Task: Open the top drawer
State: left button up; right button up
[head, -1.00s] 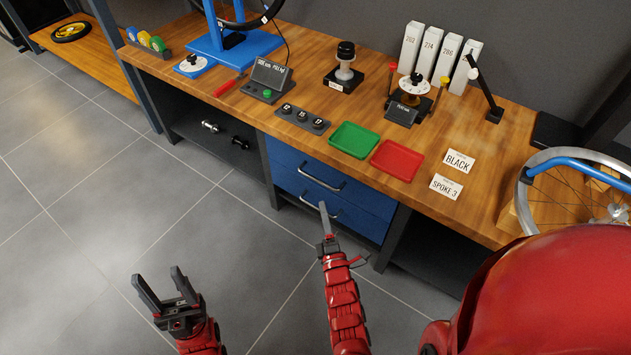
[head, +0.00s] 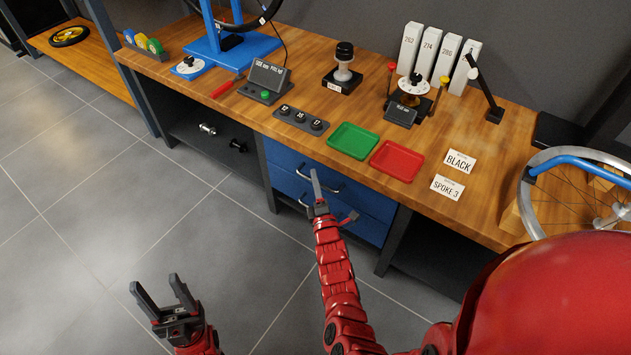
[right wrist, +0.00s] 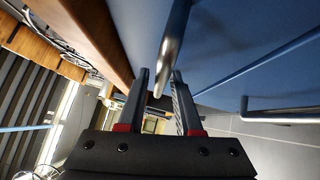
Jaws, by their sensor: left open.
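The top drawer (head: 283,158) is a blue front under the workbench, flush with the frame. It has a silver bar handle (head: 335,188), which shows large in the right wrist view (right wrist: 174,38). My right gripper (head: 315,180) is at this handle and hides part of it in the head view. In the right wrist view its two fingers (right wrist: 160,75) are apart, with the bar's near end between or just ahead of their tips; contact cannot be told. My left gripper (head: 156,292) is open and empty above the floor, away from the bench.
A lower blue drawer (head: 370,228) with its own handle sits below. On the benchtop above are a green tray (head: 353,140), a red tray (head: 397,160) and a numbered block (head: 301,118). An open shelf with dumbbell-shaped parts (head: 207,129) is at left. The floor in front is clear.

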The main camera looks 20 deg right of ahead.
grip_shut()
dwell(1.2)
